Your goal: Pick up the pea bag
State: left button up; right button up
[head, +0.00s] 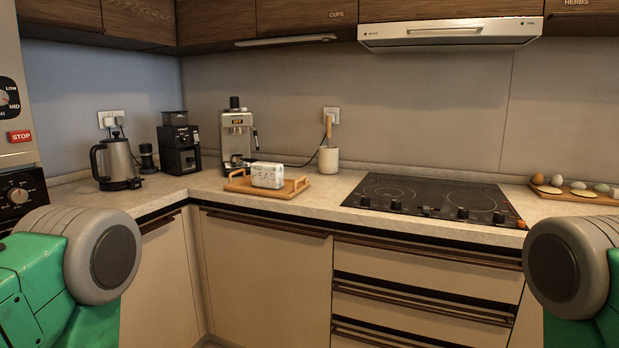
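Neither of my grippers is in view. Only a green and grey part of my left arm shows at the lower left and a like part of my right arm at the lower right. Both are well apart from the bag.
An espresso machine (237,137) stands behind the tray, and a white utensil crock (328,159) stands behind it to the right. A black cooktop (432,198) lies further right. A grinder (179,148) and kettle (116,163) stand left. Bare counter (190,187) lies left of the tray.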

aim_at(264, 175)
jog(key=i+j+z, duration=0.25)
jog(key=z, duration=0.15)
jog(key=i+j+z, duration=0.2)
jog(key=j+z, duration=0.15)
jog(key=i+j+z, duration=0.15)
jog(key=j+z, duration=0.25)
jog(key=i+j+z, duration=0.1)
jog(key=j+z, duration=0.3)
